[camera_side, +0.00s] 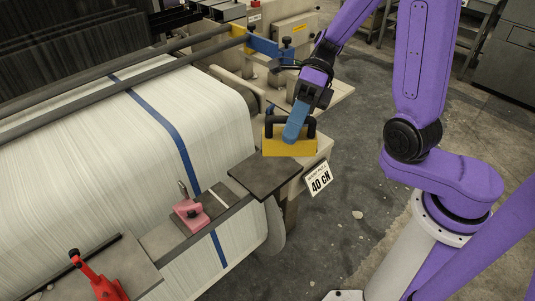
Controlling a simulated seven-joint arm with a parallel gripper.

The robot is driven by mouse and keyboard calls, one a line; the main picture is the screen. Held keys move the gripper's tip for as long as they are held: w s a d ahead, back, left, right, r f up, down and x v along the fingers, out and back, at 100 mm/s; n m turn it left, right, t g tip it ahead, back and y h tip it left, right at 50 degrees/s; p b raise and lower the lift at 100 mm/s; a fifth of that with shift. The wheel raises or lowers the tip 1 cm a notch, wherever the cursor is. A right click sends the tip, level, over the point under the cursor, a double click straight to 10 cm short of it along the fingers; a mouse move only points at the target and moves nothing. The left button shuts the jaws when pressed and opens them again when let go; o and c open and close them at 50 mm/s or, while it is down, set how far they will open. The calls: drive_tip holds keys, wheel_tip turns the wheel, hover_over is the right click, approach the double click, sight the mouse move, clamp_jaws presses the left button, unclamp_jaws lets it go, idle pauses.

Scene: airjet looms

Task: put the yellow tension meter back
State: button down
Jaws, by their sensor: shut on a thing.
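The yellow tension meter (278,149) is a yellow block with a dark handle on top, near the middle of the side view. My gripper (293,132) has blue fingers and reaches down from the upper right. It is shut on the tension meter at its handle. The fingers hide part of the handle and of the yellow body. The meter appears above the far edge of a dark flat plate (265,180) at the loom's right end. I cannot tell whether the meter touches anything below it.
A white "40 CN" sign (319,179) hangs just right of the plate. A pink clamp (189,215) and a red clamp (98,277) stand on the front rail. White warp sheet (90,130) with a blue stripe fills the left. Open floor (350,140) lies right of the loom.

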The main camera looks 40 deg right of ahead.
sight(265, 153)
drive_tip(key=w+f, duration=0.1)
drive_tip(key=f, duration=0.1)
drive_tip(key=w+a+f, duration=0.1)
drive_tip(key=w, duration=0.1)
drive_tip(key=w+a+f, duration=0.1)
drive_tip(key=f, duration=0.1)
drive_tip(key=shift+w+a+f, duration=0.1)
drive_tip(key=shift+w+f, duration=0.05)
drive_tip(key=shift+f, duration=0.2)
drive_tip(key=shift+w+a+f, duration=0.1)
drive_tip(key=shift+w+f, duration=0.05)
drive_tip(key=shift+f, duration=1.55)
drive_tip(key=shift+f, duration=0.1)
drive_tip(key=c, duration=1)
unclamp_jaws()
